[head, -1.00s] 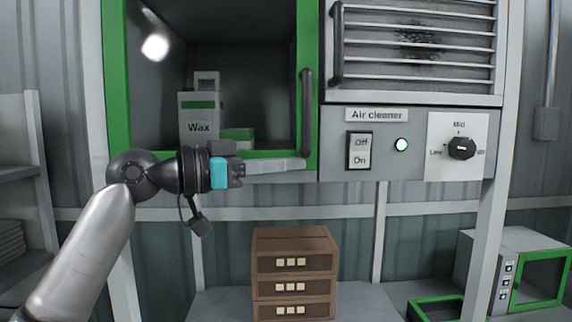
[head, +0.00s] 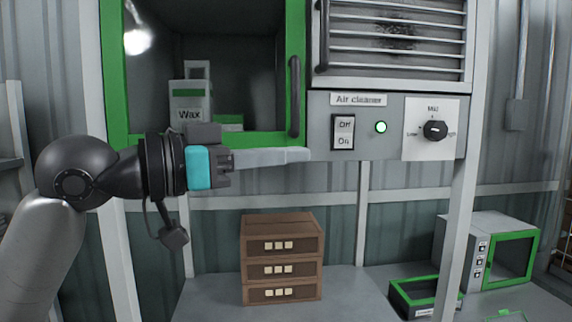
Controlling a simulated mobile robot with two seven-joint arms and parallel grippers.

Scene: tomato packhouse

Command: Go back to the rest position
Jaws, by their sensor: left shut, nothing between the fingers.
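My left gripper (head: 298,155) reaches in from the left in the head view. Its long pale fingers are shut and empty, and they point right. They appear in front of the lower edge of the green-framed cabinet (head: 203,140), left of the air cleaner panel (head: 395,148). On that panel are an Off/On switch (head: 343,132), a lit green lamp (head: 381,127) and a black knob (head: 435,130). My right gripper is not in view.
A brown drawer unit (head: 282,258) stands on the grey surface below. At the right are a green-rimmed tray (head: 412,296) and a grey box with a green-framed door (head: 487,250). A Wax container (head: 190,103) stands inside the cabinet. A vertical handle (head: 295,97) is beside my fingertips.

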